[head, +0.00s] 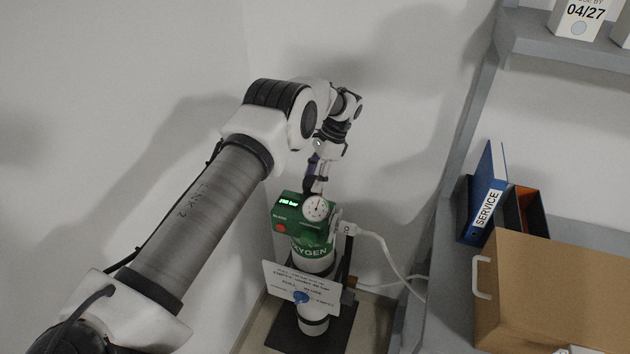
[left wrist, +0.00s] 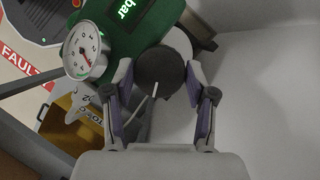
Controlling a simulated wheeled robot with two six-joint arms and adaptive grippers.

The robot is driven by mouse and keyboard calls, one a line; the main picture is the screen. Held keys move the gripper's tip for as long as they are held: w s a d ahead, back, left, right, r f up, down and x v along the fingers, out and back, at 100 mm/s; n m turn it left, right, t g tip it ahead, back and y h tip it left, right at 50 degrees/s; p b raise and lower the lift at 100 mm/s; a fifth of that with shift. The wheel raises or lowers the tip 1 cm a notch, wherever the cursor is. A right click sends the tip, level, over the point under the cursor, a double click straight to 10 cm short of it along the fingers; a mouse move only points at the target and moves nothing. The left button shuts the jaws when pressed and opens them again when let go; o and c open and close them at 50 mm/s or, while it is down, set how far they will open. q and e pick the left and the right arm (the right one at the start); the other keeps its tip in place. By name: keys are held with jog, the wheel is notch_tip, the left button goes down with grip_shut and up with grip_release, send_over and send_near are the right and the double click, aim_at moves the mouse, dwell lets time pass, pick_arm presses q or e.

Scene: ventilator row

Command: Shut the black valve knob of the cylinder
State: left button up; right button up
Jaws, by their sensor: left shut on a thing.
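The black valve knob (left wrist: 160,70) is round with a white pointer line, in the left wrist view. It sits at the end of the green valve head (left wrist: 120,38) of the oxygen cylinder. My left gripper (left wrist: 160,84) has one finger on each side of the knob and is shut on it. A round gauge (head: 316,208) and a lit display (head: 288,203) are on the valve head. My right gripper is not in view.
A white card (head: 300,287) hangs on the cylinder's front. A white hose (head: 385,255) runs right from it. A grey shelf with a cardboard box (head: 550,290) and a blue SERVICE binder (head: 484,200) stands at the right. White walls close in behind and left.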

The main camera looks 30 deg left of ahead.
pick_arm(q)
jog(key=n, duration=0.1)
jog(key=n+h+b, duration=0.1)
jog(key=n, duration=0.1)
jog(key=shift+s+a+f+n+g, duration=0.1)
jog(key=shift+f+n+g, duration=0.2)
jog(key=shift+f, duration=0.05)
jog(key=n+h, duration=0.1)
jog(key=n, duration=0.1)
jog(key=shift+n+h+b, duration=0.3)
jog(key=shift+n+b, duration=0.1)
jog(key=n+h, duration=0.1)
jog(key=n, duration=0.1)
jog(key=shift+a+r+n, duration=0.1)
jog(key=shift+a+n, duration=0.05)
jog(key=shift+n, duration=0.15)
jog(key=shift+s+n+t+h, duration=0.1)
jog(key=shift+n+t+h, duration=0.4)
jog(key=shift+n, duration=1.3)
jog(key=o, duration=1.2)
jog(key=shift+r, duration=0.1)
jog(key=shift+a+p, duration=0.1)
jog(key=shift+p, duration=0.2)
